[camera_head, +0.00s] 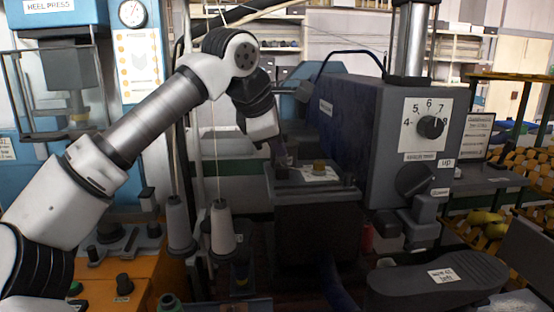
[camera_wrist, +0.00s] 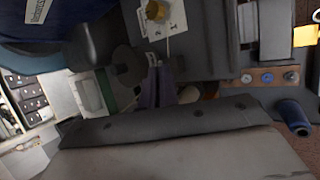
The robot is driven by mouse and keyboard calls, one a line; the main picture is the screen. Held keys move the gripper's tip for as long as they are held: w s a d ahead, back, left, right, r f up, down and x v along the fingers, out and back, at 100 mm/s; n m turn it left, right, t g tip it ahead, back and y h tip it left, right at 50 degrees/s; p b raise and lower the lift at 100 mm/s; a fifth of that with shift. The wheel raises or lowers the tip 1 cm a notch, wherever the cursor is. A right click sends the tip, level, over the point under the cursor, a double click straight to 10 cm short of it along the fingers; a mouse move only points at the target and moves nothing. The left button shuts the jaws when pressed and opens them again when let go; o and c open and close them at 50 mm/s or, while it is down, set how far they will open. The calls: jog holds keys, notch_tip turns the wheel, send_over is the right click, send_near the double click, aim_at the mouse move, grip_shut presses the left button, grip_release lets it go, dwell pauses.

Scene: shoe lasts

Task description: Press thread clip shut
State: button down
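A small brass-coloured knob-like piece (camera_head: 319,166) stands on a white plate (camera_head: 331,174) on top of a dark block. I cannot tell for sure that it is the thread clip. In the wrist view the brass piece (camera_wrist: 155,11) is at the top edge, on the white plate (camera_wrist: 172,24). My gripper (camera_head: 281,164) points down just left of the white plate in the head view, apart from the brass piece. In the wrist view its two dark fingers (camera_wrist: 157,66) lie close together with nothing seen between them; the white plate lies beyond their tips.
The dark block (camera_head: 315,225) carries the plate. A large blue-grey machine with a dial (camera_head: 430,127) stands close on the right. Two thread cones (camera_head: 222,228) stand left of the block, with threads rising. A dark shoe-shaped piece (camera_head: 440,280) lies at the front right.

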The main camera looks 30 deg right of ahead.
aim_at(280, 188)
jog(key=f+t+b, duration=0.1)
jog(key=b, duration=0.2)
jog(key=s+f+t+h+b, duration=0.1)
jog(key=b, duration=0.1)
jog(key=a+m+t+h+b, duration=0.1)
jog(key=b, duration=0.2)
jog(key=shift+s+f+t+b, duration=0.3)
jog(key=shift+s+f+b, duration=0.05)
jog(key=shift+f, duration=0.05)
jog(key=f+t+h+b, duration=0.1)
jog(key=b, duration=0.4)
jog(key=s+f+m+t+h+b, duration=0.1)
jog(key=t+b, duration=0.1)
jog(key=b, duration=0.3)
jog(key=shift+a+h+b, duration=0.15)
jog(key=shift+h+b, duration=0.2)
jog(key=shift+h, duration=0.05)
jog(key=t+h+b, duration=0.1)
jog(key=b, duration=0.3)
jog(key=shift+f+m+t, duration=0.3)
jog(key=shift+f+m, duration=0.05)
jog(key=shift+m, duration=0.05)
jog(key=shift+t+h+b, duration=0.3)
jog(key=shift+b, duration=0.65)
jog(key=shift+m+b, duration=0.3)
jog(key=c, duration=1.7)
grip_release()
jog(key=shift+r, duration=0.1)
